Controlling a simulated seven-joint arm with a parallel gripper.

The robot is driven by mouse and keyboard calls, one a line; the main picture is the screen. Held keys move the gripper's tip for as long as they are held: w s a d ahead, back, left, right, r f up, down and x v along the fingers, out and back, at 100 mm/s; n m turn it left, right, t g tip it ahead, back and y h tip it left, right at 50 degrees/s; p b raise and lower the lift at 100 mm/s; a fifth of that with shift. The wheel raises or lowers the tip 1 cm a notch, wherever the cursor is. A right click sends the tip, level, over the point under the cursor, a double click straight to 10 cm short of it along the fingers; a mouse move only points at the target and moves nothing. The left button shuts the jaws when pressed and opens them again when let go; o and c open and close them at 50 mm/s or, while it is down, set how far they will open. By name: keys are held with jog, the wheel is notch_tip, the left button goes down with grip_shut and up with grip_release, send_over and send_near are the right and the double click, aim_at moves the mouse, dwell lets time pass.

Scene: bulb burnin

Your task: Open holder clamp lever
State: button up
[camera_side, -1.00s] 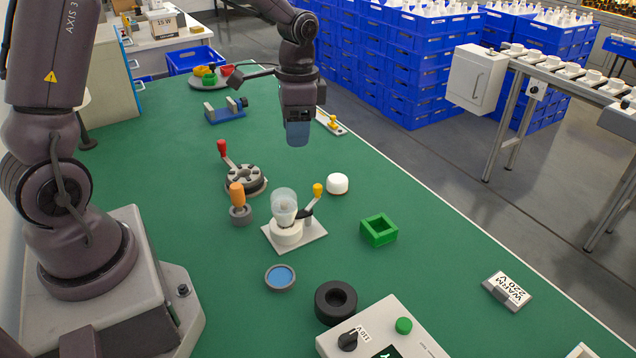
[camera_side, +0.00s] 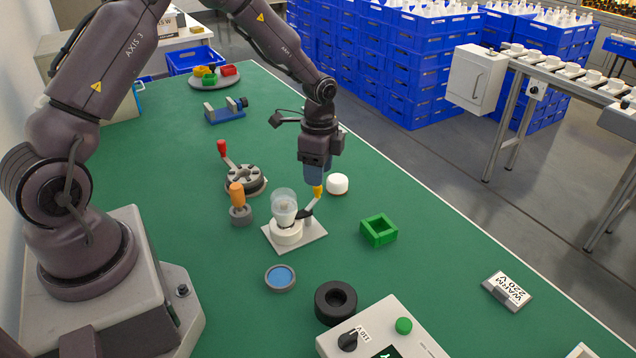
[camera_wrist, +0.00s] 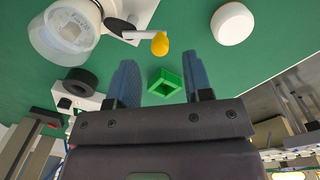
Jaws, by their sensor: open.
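The bulb holder (camera_side: 287,234) stands on a pale square base plate (camera_side: 311,237) with a clear cup (camera_side: 284,203) on top. Its clamp lever (camera_side: 308,209) slants up to the right and ends in a yellow knob (camera_side: 317,191). My gripper (camera_side: 316,183) is directly above the knob, pointing down, with blue fingers. In the wrist view my gripper (camera_wrist: 162,85) has its two fingers spread apart with nothing between them but background. The yellow knob (camera_wrist: 160,43) shows there just beyond the fingertips, between their lines. Whether a finger touches the knob cannot be told.
A white round cap (camera_side: 337,183) sits close to the right of my gripper. A green square frame (camera_side: 379,230) lies right of the holder. An orange-handled tool (camera_side: 238,194) and a red-levered round fixture (camera_side: 244,179) stand to the left. A black ring (camera_side: 335,302) lies in front.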

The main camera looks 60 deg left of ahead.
aim_at(309, 207)
jog(key=shift+s+f, duration=0.1)
jog(key=shift+f, duration=1.8)
grip_shut()
jog(key=n, duration=0.2)
jog(key=s+a+n, duration=0.1)
jog(key=n, duration=0.2)
jog(key=shift+s+a+n, duration=0.2)
jog(key=shift+s+n, duration=0.05)
jog(key=shift+n, duration=0.05)
jog(key=n, duration=0.1)
jog(key=s+n, duration=0.1)
jog(key=n, duration=0.2)
jog(key=shift+s+a, duration=0.2)
jog(key=shift+a, duration=0.1)
jog(key=shift+s+n, duration=0.45)
jog(key=shift+n, duration=0.75)
